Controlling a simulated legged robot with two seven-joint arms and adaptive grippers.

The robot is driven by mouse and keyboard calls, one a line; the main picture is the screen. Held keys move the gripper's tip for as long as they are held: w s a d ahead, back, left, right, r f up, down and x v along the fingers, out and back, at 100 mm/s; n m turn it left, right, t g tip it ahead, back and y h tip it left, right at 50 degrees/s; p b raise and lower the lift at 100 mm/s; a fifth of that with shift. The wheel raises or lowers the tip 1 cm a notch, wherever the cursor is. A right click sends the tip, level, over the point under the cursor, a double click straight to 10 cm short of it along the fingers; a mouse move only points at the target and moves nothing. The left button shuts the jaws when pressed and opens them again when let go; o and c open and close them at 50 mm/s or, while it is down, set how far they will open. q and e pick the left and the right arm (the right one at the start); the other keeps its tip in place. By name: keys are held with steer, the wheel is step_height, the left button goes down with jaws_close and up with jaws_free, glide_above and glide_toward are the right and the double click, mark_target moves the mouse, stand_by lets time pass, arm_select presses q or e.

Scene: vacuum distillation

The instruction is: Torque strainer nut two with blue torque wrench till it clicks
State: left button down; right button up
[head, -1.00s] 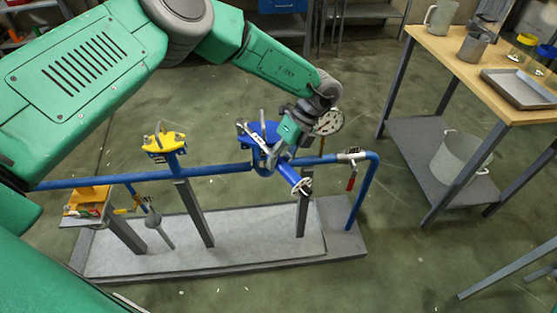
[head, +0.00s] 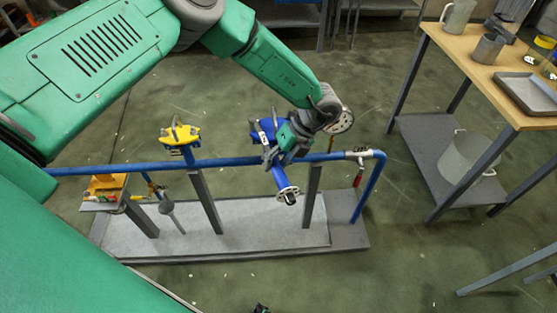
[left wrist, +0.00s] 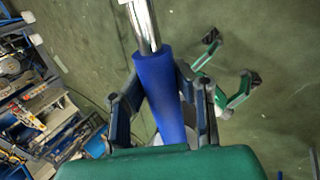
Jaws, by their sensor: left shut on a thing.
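My left gripper (head: 284,143) is over the blue pipe line, just above the strainer branch. In the left wrist view (left wrist: 165,110) its fingers are shut around the blue handle of the torque wrench (left wrist: 158,88); its chrome shaft runs up out of the picture. The strainer branch (head: 280,180) slants down toward me and ends in a pale round flange (head: 288,195). Single nuts are too small to tell apart, and the gripper hides whether the wrench touches one. My right gripper (left wrist: 231,58) shows in the left wrist view, green with dark fingertips spread apart and empty.
The blue pipe (head: 235,162) runs on grey posts above a pale base plate (head: 255,230). A yellow fitting (head: 179,135) stands on it at the left. A round gauge (head: 342,121) is close behind my left gripper. A wooden-topped table (head: 455,60) stands at the right.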

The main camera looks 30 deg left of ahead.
arm_select(q)
steer(key=shift+s+a+m+t+y+p, duration=0.3)
steer(key=shift+s+a+m+t+p, duration=0.1)
steer(key=shift+s+a+m+p, duration=0.45)
steer(key=shift+w, duration=0.1)
steer(key=s+a+m+p, duration=0.1)
steer(key=a+m+p, duration=0.1)
steer(key=a+p, duration=0.1)
steer(key=shift+s+t+y, duration=0.3)
steer(key=shift+s+t, duration=0.1)
steer(key=shift+d, duration=0.1)
